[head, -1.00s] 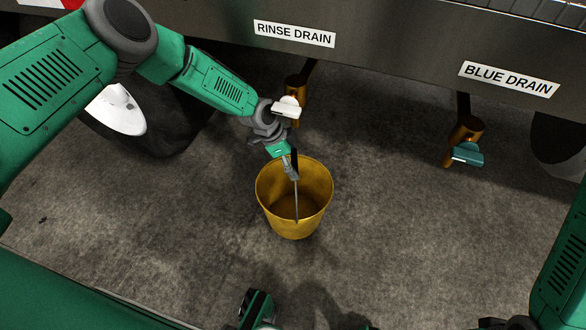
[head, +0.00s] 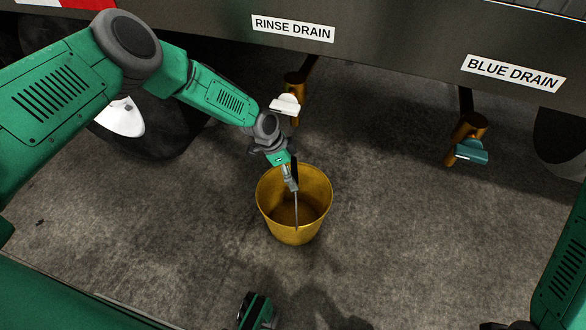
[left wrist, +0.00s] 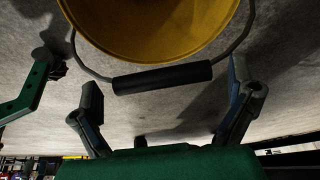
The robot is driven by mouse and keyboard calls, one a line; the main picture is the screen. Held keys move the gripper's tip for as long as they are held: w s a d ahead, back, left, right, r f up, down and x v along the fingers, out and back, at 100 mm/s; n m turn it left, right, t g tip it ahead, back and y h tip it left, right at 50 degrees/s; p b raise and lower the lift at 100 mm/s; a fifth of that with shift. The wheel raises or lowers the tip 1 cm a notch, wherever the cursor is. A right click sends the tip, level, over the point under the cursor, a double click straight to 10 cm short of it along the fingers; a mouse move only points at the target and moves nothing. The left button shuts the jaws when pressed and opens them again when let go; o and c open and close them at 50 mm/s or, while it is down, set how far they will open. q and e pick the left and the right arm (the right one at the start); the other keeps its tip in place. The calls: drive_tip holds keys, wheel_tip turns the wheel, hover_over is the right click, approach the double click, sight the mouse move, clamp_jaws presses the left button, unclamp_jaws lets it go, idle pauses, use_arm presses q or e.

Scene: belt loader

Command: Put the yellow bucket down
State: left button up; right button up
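The yellow bucket (head: 313,222) is upright at the concrete floor below the rinse drain, empty as far as I see inside. It appears to stand on the floor. My left gripper (head: 292,183) is over its near-middle, at the thin wire handle. In the left wrist view the bucket (left wrist: 155,30) fills the top, and its black handle grip (left wrist: 162,78) crosses the space between the fingertips. My left gripper (left wrist: 168,95) is spread wide there, with a gap on both sides of the grip.
The rinse drain pipe (head: 294,84) with a white handle (head: 285,104) hangs just behind my left wrist. The blue drain valve (head: 471,152) hangs to the right. A dark wheel (head: 165,130) is at the left. Floor (head: 400,230) right of the bucket is clear.

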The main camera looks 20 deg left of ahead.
use_arm(q)
drive_tip(key=shift+r, duration=0.1)
drive_tip(key=p+v, duration=0.5)
drive_tip(key=v, duration=0.7)
drive_tip(key=s+d+f+n+g, duration=0.1)
drive_tip(key=s+d+f+n, duration=0.15)
drive_tip(key=s, duration=0.65)
drive_tip(key=s+d+f+n, duration=0.2)
drive_tip(key=s+n, duration=0.1)
drive_tip(key=s, duration=0.7)
drive_tip(key=s+a+r+n+y, duration=0.4)
drive_tip(key=s+a+n, duration=0.3)
drive_tip(key=s+a, duration=0.4)
drive_tip(key=s, duration=0.5)
drive_tip(key=shift+a+r+n, duration=0.2)
drive_tip(key=shift+n, duration=0.15)
